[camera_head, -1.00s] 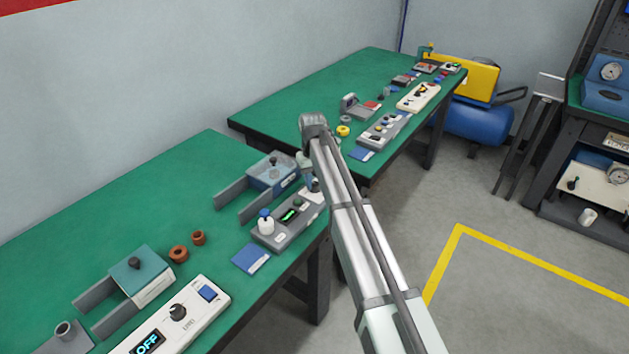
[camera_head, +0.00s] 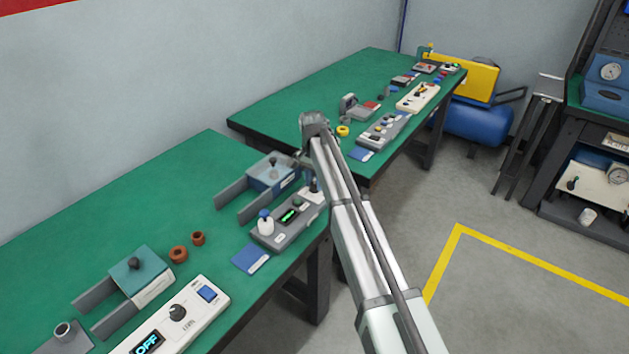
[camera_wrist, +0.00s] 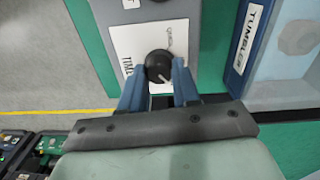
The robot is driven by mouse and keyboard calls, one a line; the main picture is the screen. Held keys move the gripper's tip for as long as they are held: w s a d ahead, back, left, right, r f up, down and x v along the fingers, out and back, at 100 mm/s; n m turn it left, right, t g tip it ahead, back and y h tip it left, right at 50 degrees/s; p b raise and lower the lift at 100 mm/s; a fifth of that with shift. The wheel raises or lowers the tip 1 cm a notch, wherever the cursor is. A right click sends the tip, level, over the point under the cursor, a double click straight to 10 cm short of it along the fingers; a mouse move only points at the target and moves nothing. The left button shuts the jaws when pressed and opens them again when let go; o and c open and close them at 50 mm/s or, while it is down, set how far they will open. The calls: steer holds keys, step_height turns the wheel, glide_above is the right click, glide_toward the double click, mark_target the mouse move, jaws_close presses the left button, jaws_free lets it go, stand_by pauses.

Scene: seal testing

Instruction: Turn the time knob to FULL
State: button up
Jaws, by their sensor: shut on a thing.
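A thin white mark on the knob points toward the lower right in the wrist view. My gripper (camera_wrist: 158,72) has its two blue fingers on either side of the knob, shut on it. In the head view the plate and knob sit at the far right end of the grey control panel (camera_head: 271,240), largely hidden behind my wrist. This panel has a lit green display (camera_head: 289,215).
A blue-grey tumble unit (camera_head: 272,172) with rails stands just behind the panel. A white panel reading OFF (camera_head: 207,318), a teal unit (camera_head: 140,272) and brown rings (camera_head: 179,254) lie nearer on the green bench. A blue card (camera_head: 251,259) lies beside the grey panel.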

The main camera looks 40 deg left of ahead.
mark_target(314, 182)
steer(key=shift+m, duration=1)
steer(key=o, duration=1)
steer(key=shift+o, duration=0.2)
step_height(314, 182, up, 14)
steer(key=shift+a, duration=0.25)
steer(key=shift+w+d+f, duration=0.1)
steer(key=shift+f, duration=0.05)
